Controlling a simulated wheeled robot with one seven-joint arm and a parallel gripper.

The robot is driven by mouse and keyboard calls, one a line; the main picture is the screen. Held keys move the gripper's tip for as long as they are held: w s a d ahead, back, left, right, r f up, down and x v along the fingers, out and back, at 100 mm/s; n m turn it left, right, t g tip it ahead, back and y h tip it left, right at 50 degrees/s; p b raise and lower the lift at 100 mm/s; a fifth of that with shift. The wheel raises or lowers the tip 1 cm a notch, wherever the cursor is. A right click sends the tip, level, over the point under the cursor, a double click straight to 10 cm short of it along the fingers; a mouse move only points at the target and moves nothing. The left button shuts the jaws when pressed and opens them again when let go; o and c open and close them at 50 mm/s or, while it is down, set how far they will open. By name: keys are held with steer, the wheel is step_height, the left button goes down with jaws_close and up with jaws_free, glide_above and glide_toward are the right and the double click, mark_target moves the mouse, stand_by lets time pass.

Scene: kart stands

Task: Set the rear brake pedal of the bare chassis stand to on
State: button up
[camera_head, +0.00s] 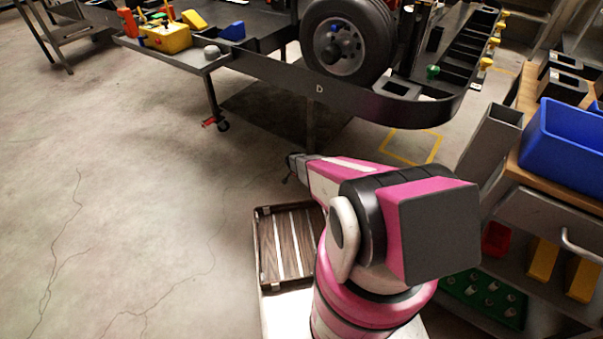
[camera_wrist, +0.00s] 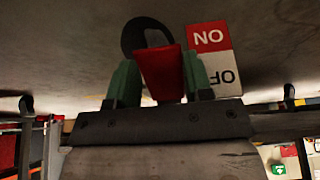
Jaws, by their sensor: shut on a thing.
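In the wrist view a red brake pedal (camera_wrist: 162,75) sits between the two green fingers of my gripper (camera_wrist: 160,66), which is shut on it. A dark round caster wheel (camera_wrist: 147,32) is just beyond the pedal. Beside them is a label with a red ON half (camera_wrist: 208,37) and a white OFF half (camera_wrist: 222,72), upside down in this view. I cannot tell which setting the pedal is in. In the head view my arm reaches low toward the dark chassis stand (camera_head: 275,75) with a wheel on it; the held pedal is hidden there.
Another caster with a red pedal (camera_head: 209,122) stands under the stand's left part. A yellow toolbox (camera_head: 166,38) is on its shelf. A slatted tray (camera_head: 286,246) lies beside my arm. At right is a bench with a blue bin (camera_head: 565,145). The floor at left is clear.

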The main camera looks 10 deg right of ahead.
steer(key=shift+f+t+h, duration=0.25)
steer(key=shift+t+h, duration=0.05)
stand_by(0.4)
steer(key=o, duration=1.3)
steer(key=v, duration=1)
steer(key=shift+s+a+r, duration=0.15)
steer(key=shift+r, duration=0.15)
